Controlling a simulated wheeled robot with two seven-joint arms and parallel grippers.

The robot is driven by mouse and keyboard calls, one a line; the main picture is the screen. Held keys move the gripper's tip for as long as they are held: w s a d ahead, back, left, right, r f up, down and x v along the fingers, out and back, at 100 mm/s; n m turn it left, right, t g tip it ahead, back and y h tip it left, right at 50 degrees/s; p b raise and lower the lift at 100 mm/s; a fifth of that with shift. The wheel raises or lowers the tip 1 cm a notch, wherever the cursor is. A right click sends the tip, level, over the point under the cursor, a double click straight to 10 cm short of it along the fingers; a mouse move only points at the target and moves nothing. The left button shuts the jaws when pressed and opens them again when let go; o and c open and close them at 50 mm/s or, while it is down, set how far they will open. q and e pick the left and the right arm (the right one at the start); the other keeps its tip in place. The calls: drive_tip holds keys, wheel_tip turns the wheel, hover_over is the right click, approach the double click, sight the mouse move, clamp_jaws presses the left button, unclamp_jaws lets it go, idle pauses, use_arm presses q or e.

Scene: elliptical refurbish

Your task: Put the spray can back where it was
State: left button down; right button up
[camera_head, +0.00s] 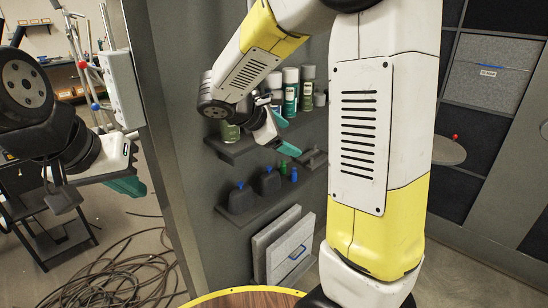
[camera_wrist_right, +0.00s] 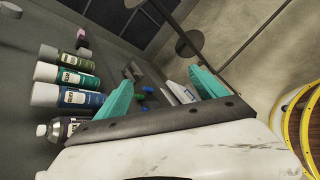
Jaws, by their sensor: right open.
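Several spray cans stand on the upper shelf in the head view, among them a teal one with a pale cap (camera_head: 291,98); one stands apart at the left (camera_head: 230,132). I cannot tell which one the task means. The right wrist view shows a row of cans, including a blue one (camera_wrist_right: 82,98), a teal one (camera_wrist_right: 76,77) and a dark one (camera_wrist_right: 62,128). My right gripper (camera_head: 284,134) is in front of this shelf; its teal fingers (camera_wrist_right: 165,92) are apart with no can between them. My left gripper (camera_head: 131,167) is far left, away from the shelf; its jaw gap is unclear.
Flat panels (camera_head: 283,248) lean below. A round yellow-rimmed table (camera_head: 245,298) is at the bottom. Cables (camera_head: 120,270) lie on the floor at left.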

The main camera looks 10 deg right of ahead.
drive_tip(key=s+d+m+g+y, duration=0.2)
drive_tip(key=s+m+y, duration=0.3)
drive_tip(key=s, duration=0.4)
drive_tip(key=s+a+r+m+t+y, duration=0.3)
drive_tip(key=s+a+m+y, duration=0.3)
drive_tip(key=s+m, duration=0.5)
drive_tip(key=shift+a, duration=0.25)
drive_tip(key=shift+w, duration=0.1)
